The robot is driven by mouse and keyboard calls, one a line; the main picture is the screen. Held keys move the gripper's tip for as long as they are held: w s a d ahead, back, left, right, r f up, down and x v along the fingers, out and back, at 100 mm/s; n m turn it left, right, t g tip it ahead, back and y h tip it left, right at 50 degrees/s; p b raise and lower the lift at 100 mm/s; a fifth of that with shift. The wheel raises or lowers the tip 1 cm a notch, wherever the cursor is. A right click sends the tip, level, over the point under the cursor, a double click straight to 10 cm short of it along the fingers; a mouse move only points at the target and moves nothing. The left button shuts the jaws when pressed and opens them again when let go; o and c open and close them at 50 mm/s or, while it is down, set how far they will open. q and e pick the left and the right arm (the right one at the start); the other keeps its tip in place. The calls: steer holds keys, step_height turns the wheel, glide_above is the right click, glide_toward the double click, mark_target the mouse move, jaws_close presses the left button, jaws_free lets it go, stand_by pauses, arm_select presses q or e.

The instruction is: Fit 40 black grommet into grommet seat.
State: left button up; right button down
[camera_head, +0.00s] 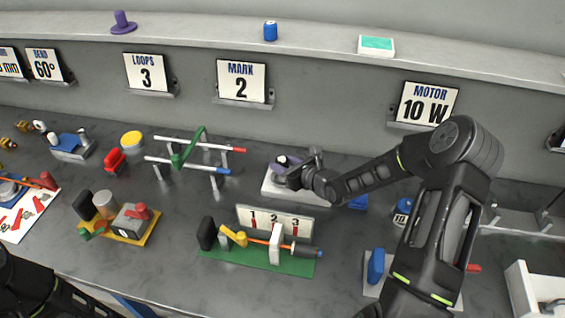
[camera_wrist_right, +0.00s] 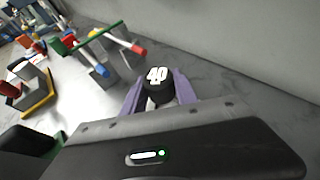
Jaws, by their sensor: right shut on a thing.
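A black grommet (camera_wrist_right: 157,86) marked 40 sits between the two purple fingertips of my right gripper (camera_wrist_right: 160,98) in the right wrist view. The gripper is shut on it. In the head view my right gripper (camera_head: 284,167) and the grommet (camera_head: 282,160) are over a white block (camera_head: 273,189) with a grey part on it, likely the grommet seat. The gripper hides much of this block, and I cannot tell whether the grommet touches it. Only dark links of my left arm show at the bottom left; its gripper is out of view.
A green rig (camera_head: 262,262) with a panel numbered 1, 2, 3 stands in front of the white block. A rail stand (camera_head: 190,158) with red and blue ends is to its left. A blue "10" piece (camera_head: 403,213) is on the right. The wall is close behind.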

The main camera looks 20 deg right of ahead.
mark_target(276, 175)
steer(key=shift+f+b, duration=1.2)
steer(key=shift+f, duration=0.85)
steer(key=shift+s+f+b, duration=0.3)
steer(key=shift+s+f, duration=0.15)
steer(key=shift+f, duration=0.25)
steer(key=c, duration=0.9)
jaws_free()
steer(key=shift+f, duration=0.1)
steer(key=shift+s, duration=0.15)
steer(key=shift+s+d, duration=0.1)
steer(key=v, duration=0.4)
steer(key=r+v, duration=0.1)
steer(key=v, duration=0.1)
steer(key=shift+w+d+r, duration=0.1)
steer(key=shift+w+d, duration=0.15)
steer(key=shift+s+d+r, duration=0.1)
steer(key=shift+s+r, duration=0.35)
steer(key=shift+r, duration=0.05)
